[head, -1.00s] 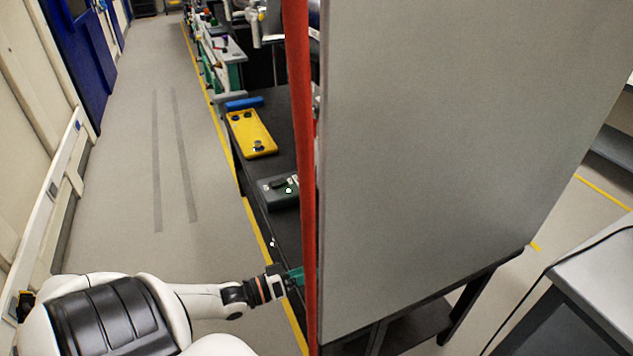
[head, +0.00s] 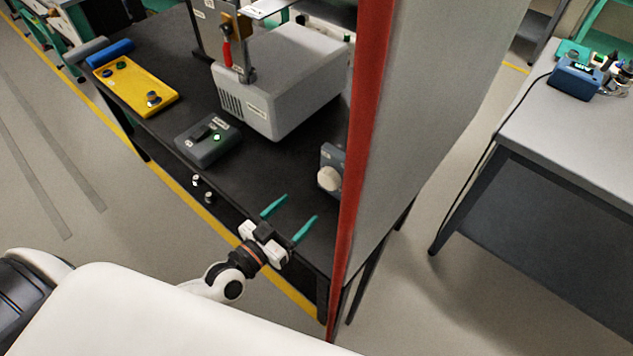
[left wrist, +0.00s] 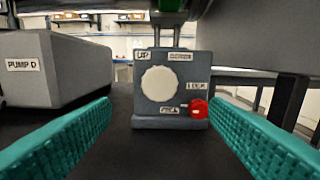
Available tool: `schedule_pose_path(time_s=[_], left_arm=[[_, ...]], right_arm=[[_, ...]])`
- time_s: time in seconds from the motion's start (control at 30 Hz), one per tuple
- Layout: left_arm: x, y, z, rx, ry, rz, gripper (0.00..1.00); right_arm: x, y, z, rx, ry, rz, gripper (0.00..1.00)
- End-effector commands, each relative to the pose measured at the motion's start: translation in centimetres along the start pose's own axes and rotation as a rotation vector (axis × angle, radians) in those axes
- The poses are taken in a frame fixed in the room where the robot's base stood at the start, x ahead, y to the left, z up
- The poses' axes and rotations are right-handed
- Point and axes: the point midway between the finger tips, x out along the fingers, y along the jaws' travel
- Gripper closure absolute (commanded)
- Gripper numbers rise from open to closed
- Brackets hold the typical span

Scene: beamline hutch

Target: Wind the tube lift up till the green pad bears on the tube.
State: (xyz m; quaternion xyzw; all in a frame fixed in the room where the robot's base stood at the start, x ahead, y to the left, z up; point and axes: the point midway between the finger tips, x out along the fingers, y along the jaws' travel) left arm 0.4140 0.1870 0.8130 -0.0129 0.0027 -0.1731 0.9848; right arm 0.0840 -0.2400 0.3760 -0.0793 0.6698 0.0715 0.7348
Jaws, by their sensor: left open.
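The tube lift is a blue-grey box with a round white knob (left wrist: 160,84) on its front and "UP" on a label above it. In the head view the box (head: 329,158) is partly hidden by the red-edged panel. A red knob (left wrist: 199,108) sits at the box's lower right, by a "LOCK" label. Two posts rise from the box to a green part (left wrist: 170,5), cut off by the picture's top; whether it touches a tube cannot be seen. My left gripper (head: 300,207) is open and empty, its green fingers pointing at the box, short of the white knob. My right gripper is out of view.
The grey panel with a red edge (head: 368,130) stands close right of my left gripper. A grey pump box (head: 285,80), a dark control box (head: 208,140) and a yellow panel (head: 135,87) occupy the black bench (head: 265,165). Bench between gripper and lift is clear.

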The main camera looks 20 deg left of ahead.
Motion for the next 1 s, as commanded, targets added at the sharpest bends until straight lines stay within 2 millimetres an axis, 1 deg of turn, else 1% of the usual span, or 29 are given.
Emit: schedule_pose_path(time_s=[0.03, 0.1, 0.27, 0.4, 0.5, 0.67, 0.93, 1.0], left_arm=[[1.1, 0.0, 0.3, 0.0, -0.006, 0.001, 0.3], [2.5, 0.0, 0.2, -0.001, -0.005, 0.001, 0.3], [5.8, 0.0, 0.2, -0.002, -0.005, 0.001, 0.3], [8.1, 0.0, 0.2, 0.0, -0.003, 0.0, 0.3], [9.2, 0.1, 0.1, -0.001, -0.003, 0.0, 0.3], [10.1, 0.0, 0.1, 0.0, -0.001, -0.001, 0.3], [10.1, 0.0, 0.1, 0.0, -0.001, -0.001, 0.3], [10.1, 0.0, 0.1, 0.0, -0.001, 0.0, 0.41]], right_arm=[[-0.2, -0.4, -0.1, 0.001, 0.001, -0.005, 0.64], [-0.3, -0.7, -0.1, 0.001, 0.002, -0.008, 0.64], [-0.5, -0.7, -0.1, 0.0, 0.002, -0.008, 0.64], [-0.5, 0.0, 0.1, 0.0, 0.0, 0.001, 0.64], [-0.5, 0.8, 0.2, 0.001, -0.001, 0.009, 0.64], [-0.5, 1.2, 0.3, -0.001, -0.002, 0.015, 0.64], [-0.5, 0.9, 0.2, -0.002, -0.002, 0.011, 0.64], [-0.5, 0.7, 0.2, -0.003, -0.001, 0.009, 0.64]])
